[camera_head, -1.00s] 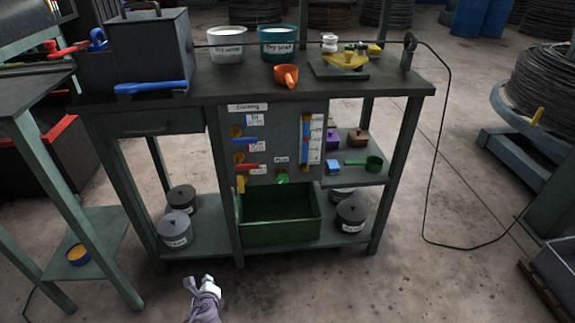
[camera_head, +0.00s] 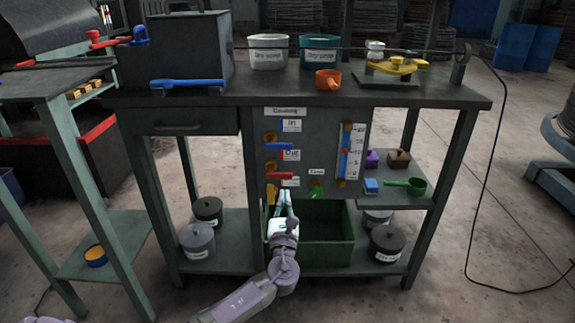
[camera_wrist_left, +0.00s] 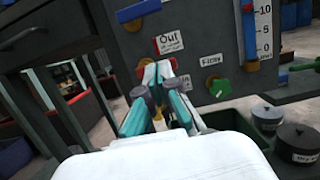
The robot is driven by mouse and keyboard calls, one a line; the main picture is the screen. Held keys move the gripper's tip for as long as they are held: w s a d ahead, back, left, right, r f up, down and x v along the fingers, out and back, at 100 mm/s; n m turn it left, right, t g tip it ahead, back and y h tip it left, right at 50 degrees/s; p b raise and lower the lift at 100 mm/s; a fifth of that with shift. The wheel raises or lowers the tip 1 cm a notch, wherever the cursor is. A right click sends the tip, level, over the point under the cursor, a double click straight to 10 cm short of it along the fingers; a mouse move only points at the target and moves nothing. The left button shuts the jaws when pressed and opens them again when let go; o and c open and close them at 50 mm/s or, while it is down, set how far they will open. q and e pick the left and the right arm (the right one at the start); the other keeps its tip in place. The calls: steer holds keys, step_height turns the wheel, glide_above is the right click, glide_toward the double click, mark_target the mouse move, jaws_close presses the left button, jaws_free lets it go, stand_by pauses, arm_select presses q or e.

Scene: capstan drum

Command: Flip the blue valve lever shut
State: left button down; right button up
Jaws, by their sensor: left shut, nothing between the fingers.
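The blue valve lever (camera_head: 280,146) sits high on the cart's grey panel, by the "In" label. It lies roughly level, pointing right from its brass valve. It also shows at the top of the left wrist view (camera_wrist_left: 139,10). My left gripper (camera_head: 283,192) is shut and empty. It is below the blue lever, in front of the lower panel near the red lever (camera_head: 281,175) and yellow lever (camera_head: 272,193). In the left wrist view the teal fingertips (camera_wrist_left: 158,70) overlap the red lever; I cannot tell whether they touch it. My right gripper is not in view.
A green lever (camera_head: 316,193) and a gauge (camera_head: 349,152) are right of the gripper. A green bin (camera_head: 325,250) stands below the panel. The worktop edge (camera_head: 400,101) overhangs above. Lidded pots (camera_head: 387,244) stand on the low shelf.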

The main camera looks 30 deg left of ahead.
arm_select(q)
steer(key=b+x, duration=0.2)
steer(key=x, duration=0.7)
steer(key=shift+w+a, duration=0.2)
steer(key=shift+w, duration=0.15)
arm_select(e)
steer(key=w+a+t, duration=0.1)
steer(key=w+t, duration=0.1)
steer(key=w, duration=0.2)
arm_select(q)
step_height(320, 180, up, 4)
steer(key=p, duration=0.1)
glide_above(285, 173)
steer(key=r+v, duration=0.1)
steer(key=v, duration=0.1)
steer(key=shift+s+d+f, duration=0.1)
steer(key=shift+f, duration=0.05)
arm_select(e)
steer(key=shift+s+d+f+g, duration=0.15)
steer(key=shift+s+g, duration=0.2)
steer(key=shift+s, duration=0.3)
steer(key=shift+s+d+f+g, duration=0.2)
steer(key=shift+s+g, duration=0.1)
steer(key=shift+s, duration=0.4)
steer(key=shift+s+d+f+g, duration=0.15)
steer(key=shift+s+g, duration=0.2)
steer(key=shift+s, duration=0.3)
